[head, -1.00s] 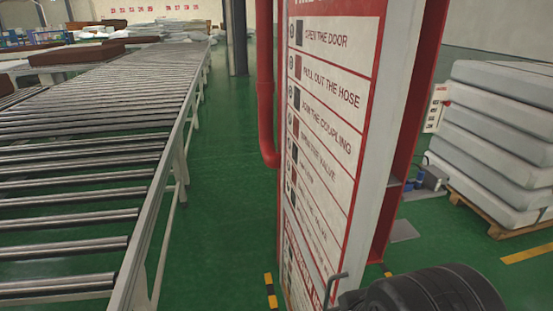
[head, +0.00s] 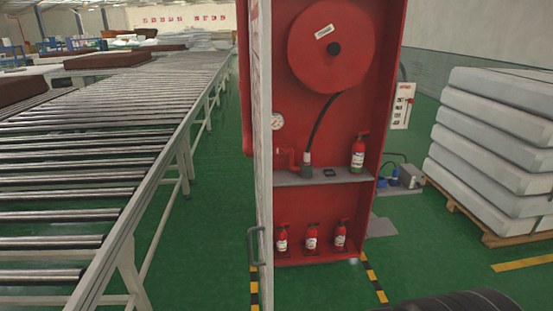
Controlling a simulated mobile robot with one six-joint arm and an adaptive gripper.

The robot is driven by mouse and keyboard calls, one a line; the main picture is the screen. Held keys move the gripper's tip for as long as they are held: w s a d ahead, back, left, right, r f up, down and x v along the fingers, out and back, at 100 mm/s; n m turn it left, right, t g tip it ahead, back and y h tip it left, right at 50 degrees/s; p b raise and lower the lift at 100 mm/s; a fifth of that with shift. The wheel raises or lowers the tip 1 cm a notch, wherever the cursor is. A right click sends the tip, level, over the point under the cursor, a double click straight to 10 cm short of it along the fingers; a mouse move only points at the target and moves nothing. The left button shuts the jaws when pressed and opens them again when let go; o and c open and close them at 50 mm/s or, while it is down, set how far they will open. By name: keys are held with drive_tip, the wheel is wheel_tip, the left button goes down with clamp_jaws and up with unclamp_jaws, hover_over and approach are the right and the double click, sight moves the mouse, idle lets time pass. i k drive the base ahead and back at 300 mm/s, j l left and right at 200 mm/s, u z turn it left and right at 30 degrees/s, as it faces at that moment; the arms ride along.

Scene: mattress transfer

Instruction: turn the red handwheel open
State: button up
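The fire cabinet (head: 353,235) stands open in the head view, its red interior facing me. A red pipe fitting (head: 287,153) sits at the left above the shelf, partly behind the door edge; I cannot make out a handwheel on it. A round white gauge (head: 277,121) is above it. A black hose (head: 323,122) runs from the big red reel (head: 362,40) down to a coupling (head: 307,166) on the shelf. My gripper is not in view; a dark rounded part at the bottom right looks like my arm.
The open cabinet door (head: 262,170) stands edge-on at the left. A fire extinguisher (head: 358,152) is on the shelf, with several below. A roller conveyor (head: 110,150) runs along the left. Stacked mattresses (head: 490,130) stand on a pallet at the right. Green floor lies between.

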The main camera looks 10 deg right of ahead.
sight(278, 154)
drive_tip(key=i+z, duration=0.2)
drive_tip(key=z, duration=0.25)
drive_tip(key=i+l, duration=0.1)
drive_tip(key=i, duration=0.85)
drive_tip(key=i+u, duration=0.15)
drive_tip(key=i, duration=0.85)
drive_tip(key=i+l+u, duration=0.15)
drive_tip(key=i+u, duration=0.2)
